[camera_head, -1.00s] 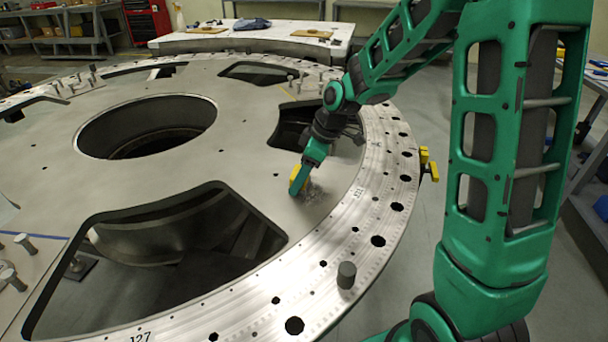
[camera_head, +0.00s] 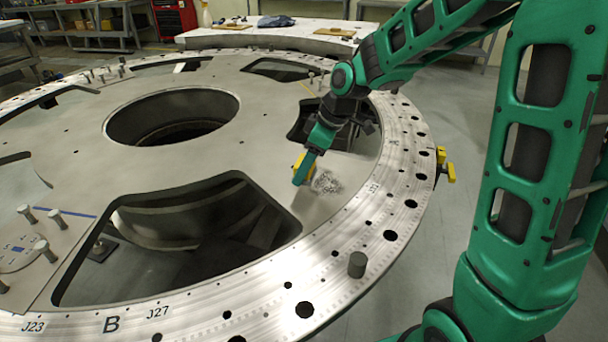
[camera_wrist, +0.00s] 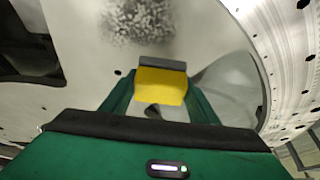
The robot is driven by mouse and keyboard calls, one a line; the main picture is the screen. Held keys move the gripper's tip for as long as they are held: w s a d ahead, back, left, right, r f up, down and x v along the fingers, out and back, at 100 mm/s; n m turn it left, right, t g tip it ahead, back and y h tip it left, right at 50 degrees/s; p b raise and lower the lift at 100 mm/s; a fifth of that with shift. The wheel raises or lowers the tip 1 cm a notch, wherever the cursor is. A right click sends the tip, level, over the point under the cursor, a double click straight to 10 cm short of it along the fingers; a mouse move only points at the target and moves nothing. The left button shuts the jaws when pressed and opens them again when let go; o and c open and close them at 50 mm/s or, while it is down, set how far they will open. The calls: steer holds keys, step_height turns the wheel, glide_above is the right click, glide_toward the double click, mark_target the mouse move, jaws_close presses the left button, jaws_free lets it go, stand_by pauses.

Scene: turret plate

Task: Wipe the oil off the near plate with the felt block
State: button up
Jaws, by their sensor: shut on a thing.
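My gripper (camera_head: 304,172) is shut on the felt block, which is yellow with a grey strip along one edge (camera_wrist: 161,84). The yellow part of the felt block also shows in the head view (camera_head: 299,162), partly hidden by the finger. The near plate (camera_head: 320,203) is a bare grey metal area beside the large cut-out of the turret. A dark speckled oil patch (camera_head: 326,182) lies on it, just right of my gripper. In the wrist view the oil patch (camera_wrist: 138,20) lies beyond the felt block, apart from it. I cannot tell whether the block touches the plate.
A large opening (camera_head: 180,230) lies left of the near plate, and a smaller opening lies behind the gripper. A grey cylinder (camera_head: 357,264) stands on the drilled rim. Yellow clamps (camera_head: 445,164) sit at the outer edge. Several pins stand at left.

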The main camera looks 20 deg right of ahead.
steer(key=shift+r, duration=1.85)
